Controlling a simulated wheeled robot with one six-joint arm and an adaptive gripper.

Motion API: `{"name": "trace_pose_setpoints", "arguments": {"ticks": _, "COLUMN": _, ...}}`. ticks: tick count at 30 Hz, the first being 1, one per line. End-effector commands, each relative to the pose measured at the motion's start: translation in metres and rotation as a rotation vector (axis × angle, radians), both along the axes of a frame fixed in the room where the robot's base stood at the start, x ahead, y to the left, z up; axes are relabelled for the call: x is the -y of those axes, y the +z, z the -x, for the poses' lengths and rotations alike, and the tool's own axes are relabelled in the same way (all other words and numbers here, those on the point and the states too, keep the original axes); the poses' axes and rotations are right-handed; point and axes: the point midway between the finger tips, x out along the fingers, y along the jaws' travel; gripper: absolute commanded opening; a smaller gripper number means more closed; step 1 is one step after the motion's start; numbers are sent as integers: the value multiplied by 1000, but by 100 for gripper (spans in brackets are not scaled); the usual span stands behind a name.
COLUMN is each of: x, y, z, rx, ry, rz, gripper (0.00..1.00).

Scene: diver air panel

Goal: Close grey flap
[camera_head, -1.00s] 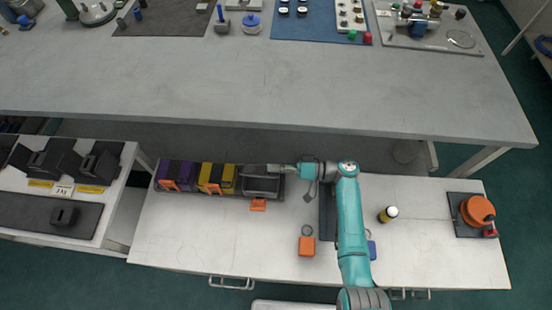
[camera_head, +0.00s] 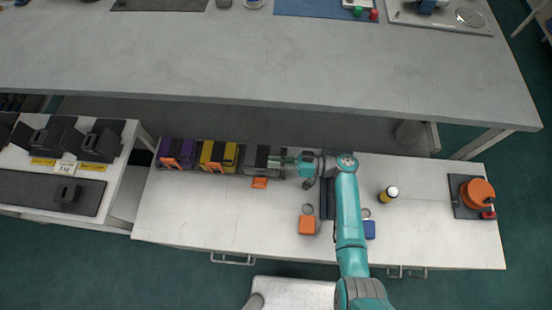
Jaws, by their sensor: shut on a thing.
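The grey unit (camera_head: 250,160) is the rightmost of a row of small boxes at the back of the low white bench. An orange tab (camera_head: 260,183) sticks out at its front. My gripper (camera_head: 277,163) reaches in from the right at the unit's right side. Its jaws are shut on what appears to be the grey flap. The fingers cover part of the flap, and it is too small to tell its exact angle.
A purple box (camera_head: 177,153) and a yellow box (camera_head: 218,155) stand left of the grey unit. An orange block (camera_head: 307,225), a blue block (camera_head: 369,229) and a yellow-black can (camera_head: 388,195) are near my arm. The tall grey table (camera_head: 270,70) stands behind. The bench's front left is clear.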

Motion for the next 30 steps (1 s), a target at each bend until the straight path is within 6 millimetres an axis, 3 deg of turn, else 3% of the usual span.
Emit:
{"name": "trace_pose_setpoints", "arguments": {"ticks": 13, "x": 0, "y": -3, "z": 1, "rx": -7, "ry": -1, "rz": 3, "gripper": 0}}
{"name": "trace_pose_setpoints", "arguments": {"ticks": 14, "x": 0, "y": -3, "z": 1, "rx": -7, "ry": -1, "rz": 3, "gripper": 16}}
{"name": "trace_pose_setpoints", "arguments": {"ticks": 16, "x": 0, "y": -2, "z": 1, "rx": -6, "ry": -1, "rz": 3, "gripper": 34}}
{"name": "trace_pose_setpoints", "arguments": {"ticks": 26, "x": 0, "y": 0, "z": 0, "rx": -3, "ry": 0, "rz": 1, "gripper": 35}}
{"name": "trace_pose_setpoints", "arguments": {"ticks": 30, "x": 0, "y": 10, "z": 0, "rx": 0, "ry": 0, "rz": 1, "gripper": 35}}
